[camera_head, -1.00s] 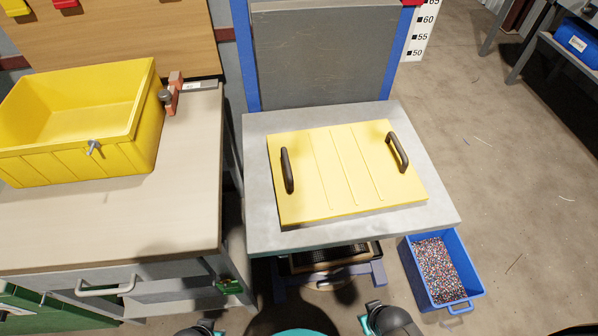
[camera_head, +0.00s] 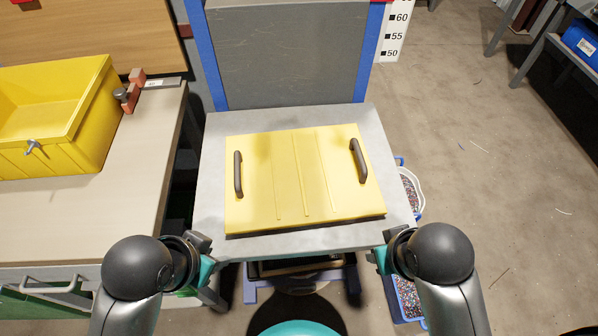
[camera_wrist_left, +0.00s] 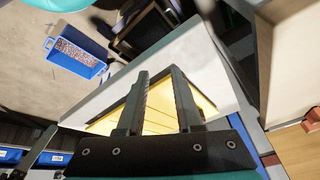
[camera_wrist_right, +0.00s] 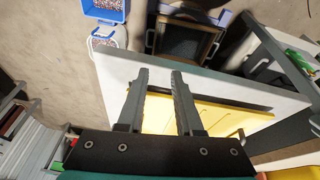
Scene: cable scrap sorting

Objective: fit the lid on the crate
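The yellow lid (camera_head: 270,180) lies flat on the grey table top, with a dark handle at its left (camera_head: 238,174) and another at its right (camera_head: 358,160). The open yellow crate (camera_head: 70,130) stands on the workbench at the left, partly cut off by the picture edge. My left gripper (camera_head: 203,254) is at the table's front left corner, short of the lid. My right gripper (camera_head: 384,254) is at the front right corner, also apart from the lid. In the left wrist view (camera_wrist_left: 160,75) and right wrist view (camera_wrist_right: 159,73), the fingers are apart and empty.
The grey table (camera_head: 210,150) has a bare margin around the lid, with a dark upright panel (camera_head: 290,55) behind it. A red clamp (camera_head: 135,85) sits on the workbench (camera_head: 120,190) beside the crate. Blue bins of granules (camera_head: 405,295) stand on the floor at right.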

